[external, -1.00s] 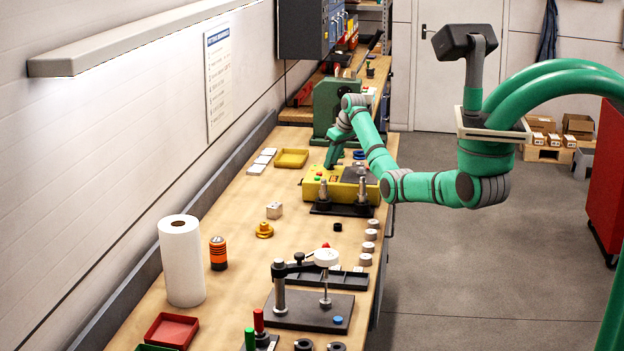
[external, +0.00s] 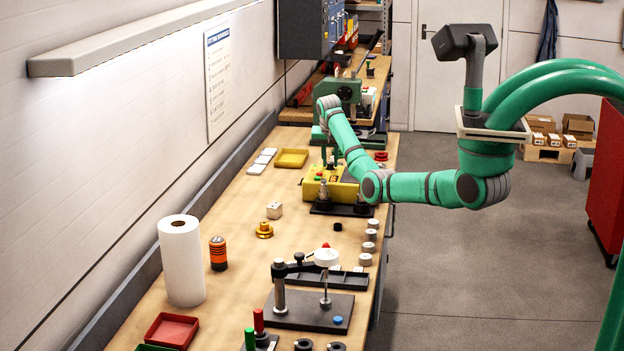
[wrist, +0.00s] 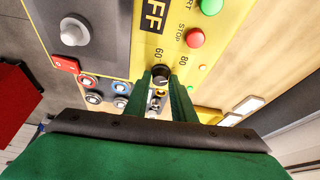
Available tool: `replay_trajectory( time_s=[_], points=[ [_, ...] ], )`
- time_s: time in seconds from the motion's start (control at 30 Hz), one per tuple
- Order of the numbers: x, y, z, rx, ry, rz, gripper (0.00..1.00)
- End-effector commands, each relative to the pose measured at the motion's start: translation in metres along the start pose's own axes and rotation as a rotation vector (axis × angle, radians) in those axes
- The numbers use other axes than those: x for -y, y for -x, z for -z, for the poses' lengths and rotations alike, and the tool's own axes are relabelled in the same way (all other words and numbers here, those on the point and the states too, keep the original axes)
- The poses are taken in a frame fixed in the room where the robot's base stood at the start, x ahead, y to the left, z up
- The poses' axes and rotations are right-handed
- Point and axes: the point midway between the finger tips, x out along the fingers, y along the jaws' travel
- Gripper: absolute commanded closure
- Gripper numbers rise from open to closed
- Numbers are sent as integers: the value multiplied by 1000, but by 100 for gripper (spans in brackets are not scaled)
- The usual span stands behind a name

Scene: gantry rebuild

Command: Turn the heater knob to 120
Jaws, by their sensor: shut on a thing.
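The heater is a yellow box (external: 346,192) on the bench; its yellow panel fills the upper middle of the wrist view (wrist: 128,75). The heater knob (wrist: 160,73) is small, round and black, with a light mark whose direction I cannot read. The printed 60 and 80 show beside it; 120 is not visible. My gripper (wrist: 160,80) has its green fingers on both sides of the knob, shut on it. In the external view my gripper (external: 330,158) points down over the far side of the box, and the knob is hidden there.
Near the knob are a red button (wrist: 195,37) marked STOP, a green button (wrist: 211,6) and a red switch (wrist: 66,63). A metal post (wrist: 75,30) stands alongside. A yellow tray (external: 291,158) lies left of the heater.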

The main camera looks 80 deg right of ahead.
Motion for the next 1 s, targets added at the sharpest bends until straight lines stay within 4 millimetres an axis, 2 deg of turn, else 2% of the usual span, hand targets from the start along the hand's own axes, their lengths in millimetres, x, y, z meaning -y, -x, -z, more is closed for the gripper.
replay_trajectory(
  time_s=[0.5,1.0],
  points=[
    [3,-1,-1,6,-429,-185,99],
    [4,-2,0,5,-612,-260,99]
  ],
)
